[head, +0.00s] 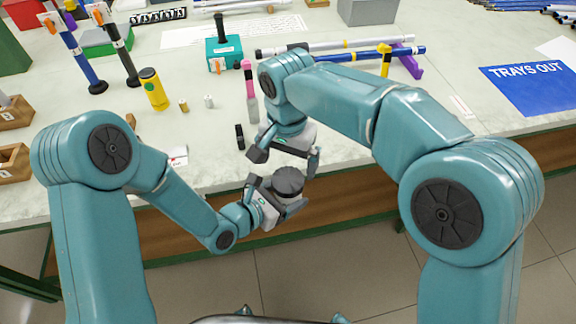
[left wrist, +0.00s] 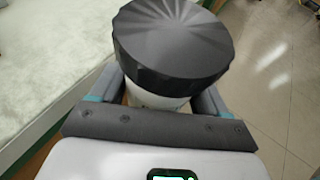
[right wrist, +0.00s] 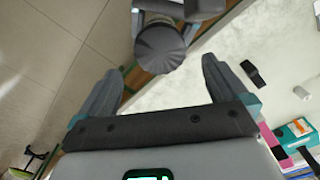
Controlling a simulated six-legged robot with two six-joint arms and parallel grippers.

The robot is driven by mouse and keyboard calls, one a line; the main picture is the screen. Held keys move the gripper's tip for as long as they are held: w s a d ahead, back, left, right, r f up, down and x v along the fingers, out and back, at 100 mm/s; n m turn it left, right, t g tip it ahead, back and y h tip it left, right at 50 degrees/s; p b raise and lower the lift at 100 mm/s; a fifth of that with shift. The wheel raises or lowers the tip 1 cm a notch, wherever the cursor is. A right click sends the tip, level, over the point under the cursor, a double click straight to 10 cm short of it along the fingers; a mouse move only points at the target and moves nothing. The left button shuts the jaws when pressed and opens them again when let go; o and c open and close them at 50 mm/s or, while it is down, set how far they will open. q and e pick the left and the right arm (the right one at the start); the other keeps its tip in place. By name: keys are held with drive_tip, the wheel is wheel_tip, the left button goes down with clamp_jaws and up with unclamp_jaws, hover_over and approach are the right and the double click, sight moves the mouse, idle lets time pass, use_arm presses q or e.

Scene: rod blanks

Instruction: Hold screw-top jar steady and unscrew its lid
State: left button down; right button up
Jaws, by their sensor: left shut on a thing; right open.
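The screw-top jar has a ribbed dark grey lid (head: 288,180) and a pale body (left wrist: 156,98). My left gripper (head: 281,207) is shut on the jar's body, just below the lid, and holds it in the air in front of the bench edge. The lid sits on top of the jar; its underside and most of the body are hidden. My right gripper (head: 285,160) is open and empty, just above and beyond the lid, apart from it. In the right wrist view the lid (right wrist: 159,49) lies past the fingertips, roughly between them.
The pale bench (head: 345,130) lies beyond the grippers. Rods (head: 345,45) lie on supports behind my right arm. Open floor lies below the jar.

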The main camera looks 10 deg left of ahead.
sight(288, 180)
drive_tip(key=shift+s+r+m, duration=0.1)
drive_tip(key=shift+r+m, duration=0.7)
drive_tip(key=shift+r, duration=0.1)
wheel_tip(288, 180, down, 8)
drive_tip(key=shift+r, duration=0.1)
drive_tip(key=c, duration=1.1)
drive_tip(key=n, duration=0.3)
drive_tip(key=o, duration=1.1)
drive_tip(key=shift+r, duration=0.1)
